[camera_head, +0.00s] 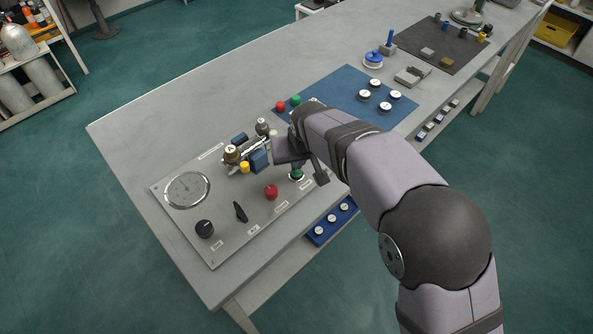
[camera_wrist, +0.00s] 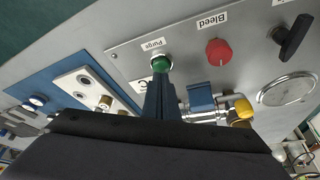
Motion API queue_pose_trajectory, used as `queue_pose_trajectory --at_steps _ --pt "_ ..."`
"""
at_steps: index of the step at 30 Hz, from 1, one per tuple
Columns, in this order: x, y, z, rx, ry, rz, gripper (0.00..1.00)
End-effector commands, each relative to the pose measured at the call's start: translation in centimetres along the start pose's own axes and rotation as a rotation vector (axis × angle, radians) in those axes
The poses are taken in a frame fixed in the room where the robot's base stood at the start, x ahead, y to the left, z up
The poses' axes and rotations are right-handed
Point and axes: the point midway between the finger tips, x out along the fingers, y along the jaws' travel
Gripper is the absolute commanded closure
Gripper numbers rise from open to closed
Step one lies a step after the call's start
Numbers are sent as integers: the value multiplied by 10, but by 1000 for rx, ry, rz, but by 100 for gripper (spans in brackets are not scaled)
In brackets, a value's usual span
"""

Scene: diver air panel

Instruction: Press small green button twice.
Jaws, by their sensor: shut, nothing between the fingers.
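The small green button (camera_head: 297,174) sits on the grey panel (camera_head: 230,225) near its right edge, partly covered by my gripper. In the wrist view the green button (camera_wrist: 160,63) sits in a pale ring beside a label that reads "Purge". My gripper (camera_wrist: 158,80) is shut and empty, its fingers pointing at the button. The fingertips overlap the button's lower edge in that view. I cannot tell whether they touch it. In the head view my wrist hides most of the fingers.
A red knob (camera_head: 271,192) labelled "Bleed" is beside the button. A black lever (camera_head: 240,211), black knob (camera_head: 204,229), gauge (camera_head: 187,190) and yellow-capped valve piping (camera_head: 244,167) share the panel. A blue mat (camera_head: 340,90) lies beyond. The table's left end (camera_head: 135,125) is clear.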

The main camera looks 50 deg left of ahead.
Motion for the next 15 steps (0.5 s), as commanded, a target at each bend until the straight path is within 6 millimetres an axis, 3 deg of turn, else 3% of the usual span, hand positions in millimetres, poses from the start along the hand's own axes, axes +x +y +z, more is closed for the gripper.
queue_pose_trajectory --at_steps 15 --pt "9 0 4 0 -1 0 100"
